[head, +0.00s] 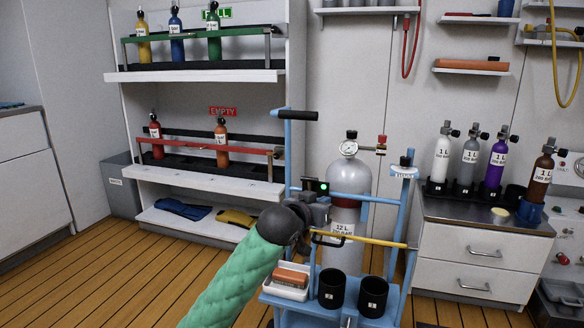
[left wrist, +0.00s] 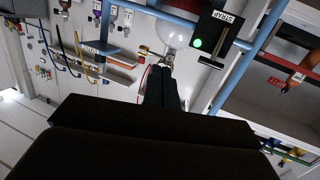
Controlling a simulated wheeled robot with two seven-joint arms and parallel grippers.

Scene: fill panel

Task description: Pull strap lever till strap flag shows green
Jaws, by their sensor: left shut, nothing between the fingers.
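The strap flag is a round green light (head: 324,187) on a small black box at the left post of a blue cart. In the left wrist view the box (left wrist: 215,30) reads STRAP upside down, and its light (left wrist: 197,43) is green. A yellow strap (head: 375,241) runs across the front of a grey 12 L cylinder (head: 345,185). A dark looped handle (head: 326,240), perhaps the strap lever, sits at the strap's left end. My left gripper (head: 322,212) is shut and empty just below the box. Its dark fingers (left wrist: 163,85) show in the left wrist view. My right gripper is not in view.
The blue cart (head: 403,215) carries a white tray (head: 286,291) and two black cups (head: 332,288). A rack (head: 195,75) with small cylinders stands behind at left. A drawer cabinet (head: 480,262) with several cylinders is at right. Wooden floor is clear at left.

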